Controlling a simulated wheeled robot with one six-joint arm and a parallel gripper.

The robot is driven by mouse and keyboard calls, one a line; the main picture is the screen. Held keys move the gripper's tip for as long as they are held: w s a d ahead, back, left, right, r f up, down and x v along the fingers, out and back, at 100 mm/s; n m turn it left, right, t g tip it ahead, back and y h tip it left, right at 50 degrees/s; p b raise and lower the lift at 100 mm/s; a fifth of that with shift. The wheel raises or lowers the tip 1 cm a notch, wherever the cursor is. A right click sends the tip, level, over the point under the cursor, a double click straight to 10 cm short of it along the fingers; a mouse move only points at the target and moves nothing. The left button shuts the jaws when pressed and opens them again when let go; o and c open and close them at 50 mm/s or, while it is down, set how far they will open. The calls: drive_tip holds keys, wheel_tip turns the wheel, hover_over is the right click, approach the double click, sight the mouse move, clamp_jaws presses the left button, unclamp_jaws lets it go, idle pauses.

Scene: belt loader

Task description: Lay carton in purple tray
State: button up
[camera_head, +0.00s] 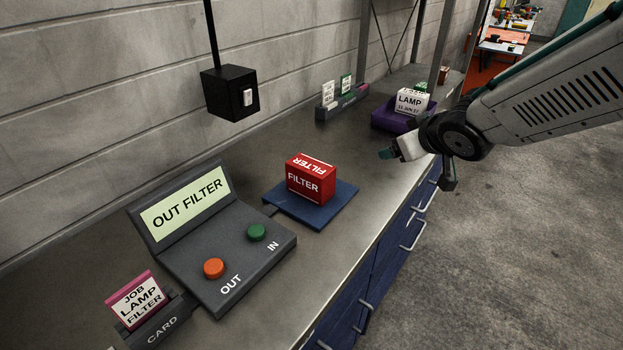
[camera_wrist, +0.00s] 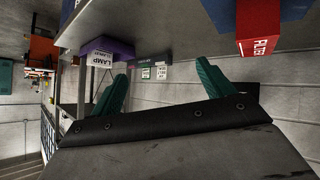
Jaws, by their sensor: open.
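A red carton marked FILTER (camera_head: 311,181) stands on a flat blue plate (camera_head: 335,212) in mid bench. It also shows upside down at the upper right of the wrist view (camera_wrist: 258,28). A purple tray (camera_head: 384,117) sits farther along the bench and holds a white carton marked LAMP (camera_head: 411,101). That tray shows in the wrist view too (camera_wrist: 118,48); how the white carton rests inside is partly hidden. My gripper (camera_head: 390,153) is near the bench's front edge, between the red carton and the purple tray. Its teal fingers (camera_wrist: 162,70) are apart and empty.
A console (camera_head: 188,270) reads OUT FILTER, with orange (camera_head: 213,268) and green (camera_head: 256,232) buttons. A job card (camera_head: 137,303) reading LAMP, FILTER stands front left. A small card rack (camera_head: 343,106) and a black switch box (camera_head: 229,93) are along the wall.

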drive_tip(key=w+a+f+n+y, duration=0.2)
drive_tip(key=a+f+n+y, duration=0.15)
drive_tip(key=a, duration=0.35)
drive_tip(key=n+g+y, duration=0.2)
drive_tip(key=y, duration=0.3)
approach(316, 167)
drive_tip(key=shift+m, duration=0.25)
drive_tip(key=x, duration=0.4)
drive_tip(key=shift+w+d, duration=0.15)
drive_tip(key=shift+w, duration=0.05)
drive_tip(key=x, duration=0.8)
drive_tip(key=shift+s+f, duration=0.15)
drive_tip(key=shift+s, duration=0.1)
drive_tip(key=shift+c, duration=0.3)
drive_tip(key=c, duration=1.3)
